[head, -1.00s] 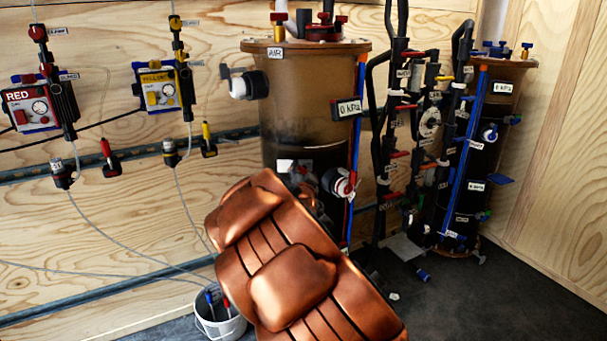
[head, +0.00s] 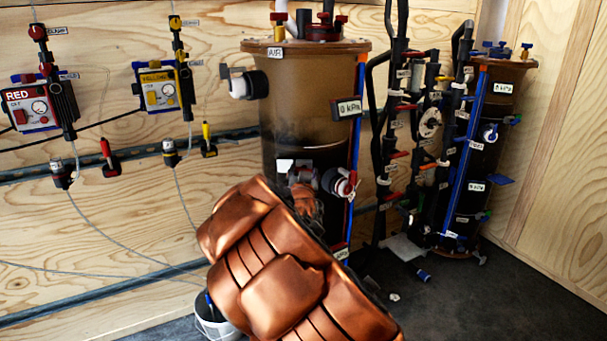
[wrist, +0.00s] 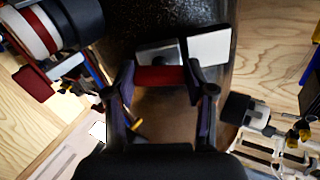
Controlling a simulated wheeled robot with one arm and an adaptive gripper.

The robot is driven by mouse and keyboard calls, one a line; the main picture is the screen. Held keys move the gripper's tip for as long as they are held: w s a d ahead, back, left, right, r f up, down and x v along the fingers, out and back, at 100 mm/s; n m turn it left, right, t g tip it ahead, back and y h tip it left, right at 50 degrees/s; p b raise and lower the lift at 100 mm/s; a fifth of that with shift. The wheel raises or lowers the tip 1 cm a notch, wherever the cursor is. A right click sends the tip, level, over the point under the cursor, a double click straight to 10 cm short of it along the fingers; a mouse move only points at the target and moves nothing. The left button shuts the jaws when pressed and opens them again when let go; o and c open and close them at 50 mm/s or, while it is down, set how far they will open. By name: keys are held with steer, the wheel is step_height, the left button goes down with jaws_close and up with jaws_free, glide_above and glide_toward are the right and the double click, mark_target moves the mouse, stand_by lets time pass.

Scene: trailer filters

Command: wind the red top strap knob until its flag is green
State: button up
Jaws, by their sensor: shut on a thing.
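A red bar-shaped part (wrist: 160,76), seemingly the top strap knob, lies between the fingertips of my gripper (wrist: 161,80) in the wrist view. The fingers are shut on it, one at each side, in front of the dark tank wall. A grey metal block (wrist: 158,52) and a white plate (wrist: 208,45) sit just beyond it. In the head view my gripper (head: 303,185) is against the lower front of the brown tank (head: 310,110), partly behind my copper arm. The knob is hard to make out there. I cannot tell which part is its flag.
A round white-and-black fitting (head: 340,183) with a red handle juts out right beside my gripper. A blue pipe (head: 357,150) runs down the tank's right side. Valved black pipes (head: 395,130) stand further right. A white bucket (head: 215,325) stands on the floor below.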

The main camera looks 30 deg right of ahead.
steer(key=shift+r, duration=0.1)
steer(key=o, duration=1.2)
steer(key=shift+c, duration=0.2)
steer(key=shift+a, duration=0.1)
steer(key=v, duration=0.7)
steer(key=shift+s, duration=0.2)
steer(key=shift+a, duration=0.1)
